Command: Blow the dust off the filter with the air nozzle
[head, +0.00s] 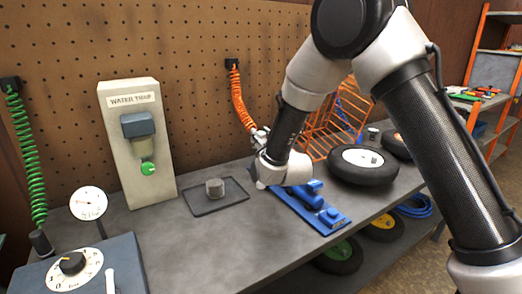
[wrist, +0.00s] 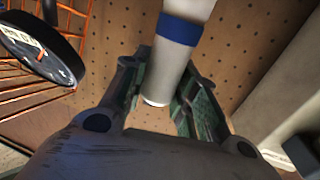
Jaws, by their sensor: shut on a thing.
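In the wrist view my gripper (wrist: 160,76) is shut on a pale cylinder with a blue band, which looks like the air nozzle (wrist: 170,68). In the head view the nozzle is mostly hidden by my gripper. Dust on the filter is too small to tell.
A water trap panel (head: 135,140) stands behind and left of the tray. A blue fixture (head: 318,214) lies below my wrist. A black wheel (head: 362,166) and an orange wire basket (head: 328,132) are to the right. The bench front before the tray is clear.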

